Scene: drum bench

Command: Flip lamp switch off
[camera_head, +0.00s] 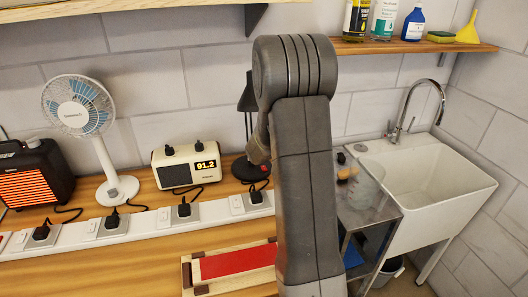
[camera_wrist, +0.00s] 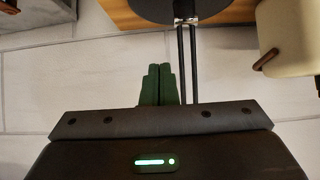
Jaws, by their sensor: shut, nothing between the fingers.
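A dark desk lamp stands at the back of the bench, mostly hidden behind my arm in the head view. Its round black base (camera_head: 240,170) shows, with a small red spot on it that may be its switch. In the wrist view the scene looks upside down: the lamp base (camera_wrist: 178,8) is at the top and the thin double stem (camera_wrist: 187,60) runs down just right of my fingers. My gripper (camera_wrist: 158,70) is shut and empty, its green fingers side by side near the stem. I cannot tell whether they touch it. The lamp's head is not clear.
A cream radio (camera_head: 186,166) stands left of the lamp; it also shows in the wrist view (camera_wrist: 290,35). A white fan (camera_head: 90,120) and a glowing heater (camera_head: 32,175) stand farther left. A white power strip (camera_head: 150,222) with plugs runs along the bench. A sink (camera_head: 430,175) is at right.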

